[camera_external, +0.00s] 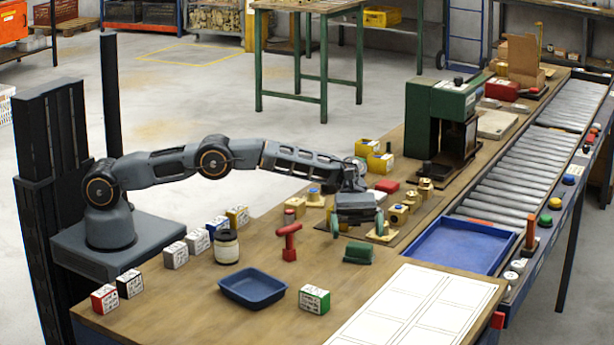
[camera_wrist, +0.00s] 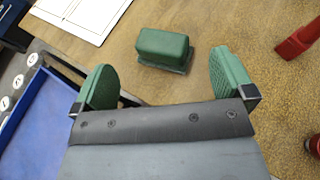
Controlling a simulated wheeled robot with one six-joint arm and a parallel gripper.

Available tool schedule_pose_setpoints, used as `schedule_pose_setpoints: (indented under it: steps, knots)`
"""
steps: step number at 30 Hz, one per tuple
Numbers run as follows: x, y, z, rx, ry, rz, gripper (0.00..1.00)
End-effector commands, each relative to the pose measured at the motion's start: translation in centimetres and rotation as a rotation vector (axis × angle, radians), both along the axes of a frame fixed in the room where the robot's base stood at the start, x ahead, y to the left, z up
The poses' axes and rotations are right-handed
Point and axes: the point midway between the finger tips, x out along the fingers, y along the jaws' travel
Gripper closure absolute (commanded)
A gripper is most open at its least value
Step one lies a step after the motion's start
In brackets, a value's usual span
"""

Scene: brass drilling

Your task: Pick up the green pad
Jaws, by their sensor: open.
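The green pad (camera_external: 358,253) is a small dark green block with a wider base, lying on the wooden bench. In the wrist view the green pad (camera_wrist: 163,49) lies ahead of my fingers, roughly centred between them and apart from both. My gripper (camera_external: 356,228) hangs above the bench, just behind the pad in the external view. In the wrist view my gripper (camera_wrist: 165,84) is open, its two green-padded fingers wide apart with nothing between them.
A red tool (camera_external: 289,242) stands left of the pad. A dark blue tray (camera_external: 252,287) and a green-and-white box (camera_external: 314,299) are in front. A larger blue tray (camera_external: 461,245) and a white sheet (camera_external: 420,305) lie to the right. Brass parts (camera_external: 398,214) stand behind.

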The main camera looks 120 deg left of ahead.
Motion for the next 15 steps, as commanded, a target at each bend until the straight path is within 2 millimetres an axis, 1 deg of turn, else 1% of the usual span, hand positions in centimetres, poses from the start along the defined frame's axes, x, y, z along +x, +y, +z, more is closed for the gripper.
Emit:
schedule_pose_setpoints:
  steps: [8,15]
  knots:
    - [0.6,-1.0,-0.3,0.001,0.0,-0.001,0.0]
    - [2.2,-3.5,-1.2,0.0,0.001,-0.002,0.0]
